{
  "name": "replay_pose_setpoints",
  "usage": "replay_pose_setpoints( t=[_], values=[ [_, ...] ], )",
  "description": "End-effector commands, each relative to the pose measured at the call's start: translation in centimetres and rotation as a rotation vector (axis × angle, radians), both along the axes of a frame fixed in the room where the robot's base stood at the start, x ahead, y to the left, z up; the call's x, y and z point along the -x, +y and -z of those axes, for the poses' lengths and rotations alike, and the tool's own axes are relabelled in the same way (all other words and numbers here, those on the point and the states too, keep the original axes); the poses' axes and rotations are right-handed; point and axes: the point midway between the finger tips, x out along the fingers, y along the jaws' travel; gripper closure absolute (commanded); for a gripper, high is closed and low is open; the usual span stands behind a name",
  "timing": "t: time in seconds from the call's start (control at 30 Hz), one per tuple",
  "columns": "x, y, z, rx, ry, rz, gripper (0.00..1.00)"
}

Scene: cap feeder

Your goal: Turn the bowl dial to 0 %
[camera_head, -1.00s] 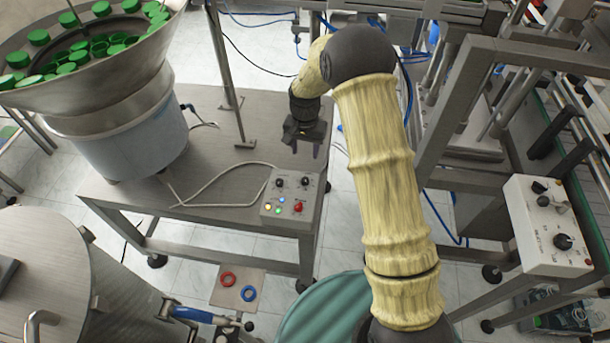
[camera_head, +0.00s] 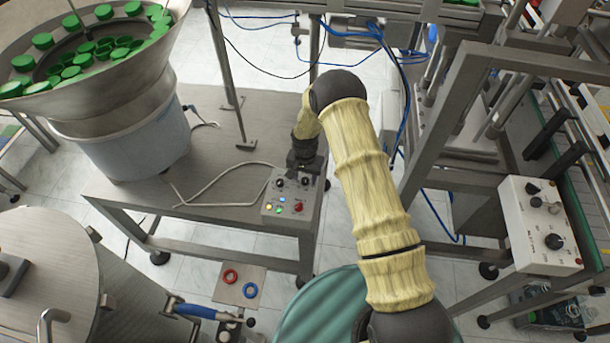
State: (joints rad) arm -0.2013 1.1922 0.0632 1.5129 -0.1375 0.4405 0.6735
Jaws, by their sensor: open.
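A small grey control box (camera_head: 285,206) stands on the front right of the steel table. It carries a black dial (camera_head: 279,183) at its upper left and another black dial at its upper right, plus lit buttons and a red knob. The labels and dial settings are too small to read, so I cannot tell which is the bowl dial. My gripper (camera_head: 304,176) points down at the box's upper right dial, which it partly covers. The jaws are open; whether they touch or straddle the dial I cannot tell.
The bowl feeder (camera_head: 130,135) with green caps stands at the left of the table. A thin post (camera_head: 240,110) stands behind. Another control box (camera_head: 540,225) is at the right.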

Motion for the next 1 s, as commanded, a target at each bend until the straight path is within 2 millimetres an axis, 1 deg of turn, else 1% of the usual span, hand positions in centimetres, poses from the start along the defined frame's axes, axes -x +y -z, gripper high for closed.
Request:
replay_pose_setpoints(
  t=[0.23, 0.27, 0.3, 0.47, 0.5, 0.77, 1.0],
  values=[
    [0.0, 0.01, 0.07, 0.0, 0.0, 0.0, 0.54],
    [0.0, 0.01, 0.07, 0.0, 0.0, 0.0, 0.58],
    [0.0, 0.0, 0.07, 0.0, 0.0, 0.0, 0.66],
    [0.0, 0.0, 0.05, 0.0, 0.0, 0.0, 0.97],
    [0.0, 0.01, 0.05, 0.0, 0.0, 0.0, 0.99],
    [-0.01, 0.02, 0.08, 0.0, 0.0, -0.016, 0.99],
    [-0.02, -0.01, 0.17, 0.0, 0.0, -0.097, 0.99]
  ],
)
